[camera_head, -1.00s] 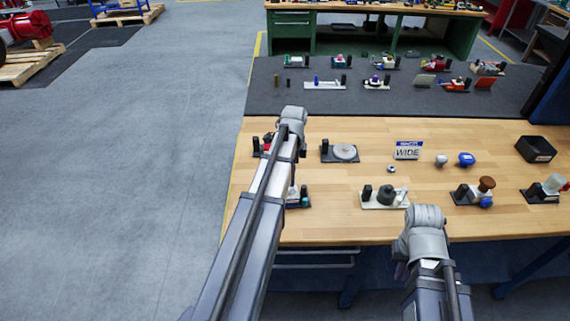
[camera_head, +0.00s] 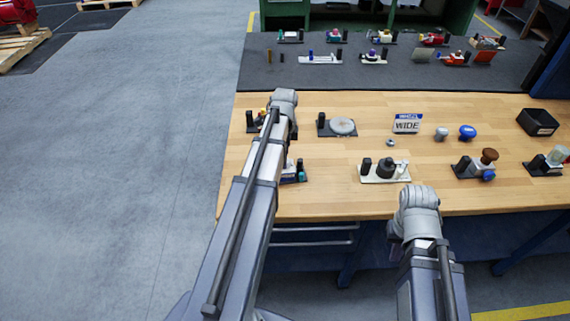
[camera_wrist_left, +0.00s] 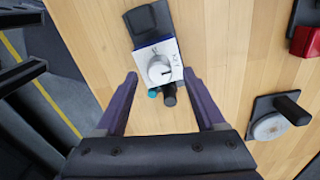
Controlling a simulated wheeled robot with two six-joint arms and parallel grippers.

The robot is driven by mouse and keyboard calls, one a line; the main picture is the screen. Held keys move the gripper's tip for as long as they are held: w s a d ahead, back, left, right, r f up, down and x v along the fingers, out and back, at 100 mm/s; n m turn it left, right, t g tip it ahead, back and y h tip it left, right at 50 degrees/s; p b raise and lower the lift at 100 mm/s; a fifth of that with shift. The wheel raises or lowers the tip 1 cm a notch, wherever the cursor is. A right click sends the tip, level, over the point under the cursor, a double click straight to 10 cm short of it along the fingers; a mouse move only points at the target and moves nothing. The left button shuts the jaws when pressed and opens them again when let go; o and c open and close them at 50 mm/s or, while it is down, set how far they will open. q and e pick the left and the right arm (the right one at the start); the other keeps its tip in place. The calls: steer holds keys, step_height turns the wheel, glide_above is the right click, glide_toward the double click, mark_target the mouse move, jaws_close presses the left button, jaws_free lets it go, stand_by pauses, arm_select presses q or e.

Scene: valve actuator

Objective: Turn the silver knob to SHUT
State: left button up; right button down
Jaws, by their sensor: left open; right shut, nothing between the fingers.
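In the left wrist view a silver round knob (camera_wrist_left: 160,69) sits on a white-faced block with a blue edge. Small dark lettering is beside the knob, too small to read surely. A teal part and dark posts show just below it. My left gripper (camera_wrist_left: 160,76) is open, its purple fingers apart on either side of the knob, not touching it. In the head view this device (camera_head: 293,176) is partly hidden behind my left arm, and the left fingers are hidden. My right gripper (camera_head: 395,235) is shut and empty, low at the bench's front edge, its fingers mostly hidden.
A dark mat behind holds several more devices. Bare wood lies between them.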

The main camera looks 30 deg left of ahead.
arm_select(q)
steer(key=shift+f, duration=0.65)
steer(key=shift+r, duration=0.1)
jaws_close()
